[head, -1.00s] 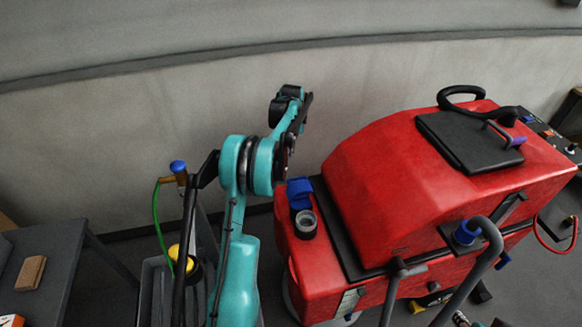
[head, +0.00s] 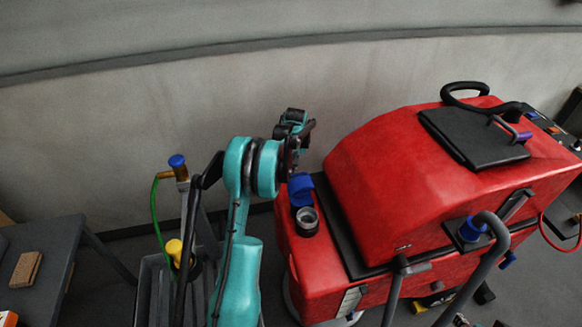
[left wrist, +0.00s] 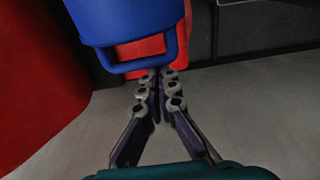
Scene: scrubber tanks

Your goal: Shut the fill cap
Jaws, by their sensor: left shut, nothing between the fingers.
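The blue fill cap (head: 301,190) stands open, tilted up behind the dark round filler neck (head: 307,219) on the left end of the red scrubber (head: 390,190). The neck's mouth is uncovered. My left gripper (head: 304,128) is above and behind the cap, on its wall side, shut and empty. In the left wrist view the blue cap (left wrist: 125,20) fills the top, close to the camera, with a loop-like tab at its lower edge. The shut fingertips (left wrist: 157,76) lie just below that tab in the picture; I cannot tell whether they touch it. My right gripper is not in view.
A grey wall (head: 130,130) runs behind the scrubber. To the left stand a hose fitting with a blue knob (head: 177,162), a grey cart (head: 150,290) and a dark table (head: 50,255). A grey handle tube (head: 485,255) rises at the scrubber's front.

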